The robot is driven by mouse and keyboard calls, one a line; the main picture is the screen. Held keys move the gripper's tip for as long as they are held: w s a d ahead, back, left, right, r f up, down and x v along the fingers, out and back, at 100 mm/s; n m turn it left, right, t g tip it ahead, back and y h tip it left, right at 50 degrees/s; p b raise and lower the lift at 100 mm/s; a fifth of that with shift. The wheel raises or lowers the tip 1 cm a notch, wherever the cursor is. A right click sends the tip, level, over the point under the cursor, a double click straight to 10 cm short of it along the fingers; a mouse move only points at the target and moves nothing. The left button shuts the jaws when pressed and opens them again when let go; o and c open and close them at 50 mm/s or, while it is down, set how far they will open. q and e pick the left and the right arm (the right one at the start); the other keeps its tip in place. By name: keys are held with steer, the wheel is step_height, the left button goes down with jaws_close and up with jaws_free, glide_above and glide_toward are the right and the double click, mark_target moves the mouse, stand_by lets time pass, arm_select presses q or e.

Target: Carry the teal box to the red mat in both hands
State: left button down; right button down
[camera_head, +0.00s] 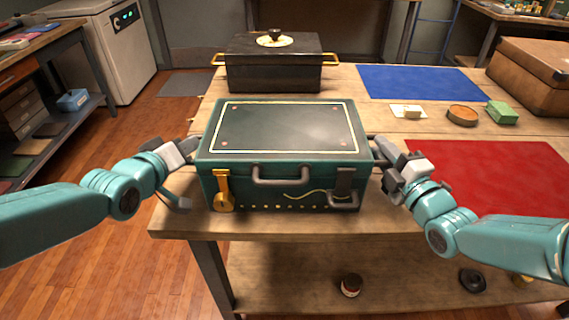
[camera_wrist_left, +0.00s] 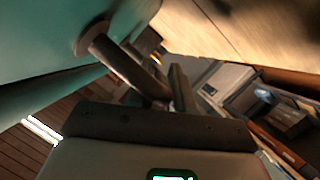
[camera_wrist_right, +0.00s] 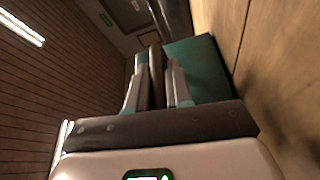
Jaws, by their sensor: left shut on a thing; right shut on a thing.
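The teal box (camera_head: 284,165) is at the front left of the wooden table, lid shut, with a front handle and a brass latch. My left gripper (camera_head: 192,147) is shut on the box's left side handle, which shows as a dark bar in the left wrist view (camera_wrist_left: 125,65). My right gripper (camera_head: 380,150) is shut on the right side handle; in the right wrist view its fingers (camera_wrist_right: 158,85) close around a bar beside the teal wall (camera_wrist_right: 198,68). The red mat (camera_head: 490,172) lies flat to the right, partly behind my right arm. Whether the box touches the tabletop is unclear.
A black box with brass handles (camera_head: 272,66) stands behind the teal box. A blue mat (camera_head: 420,82) lies at the back right.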

arm_select(q)
steer(key=shift+s+f, duration=0.1)
steer(key=shift+f, duration=0.15)
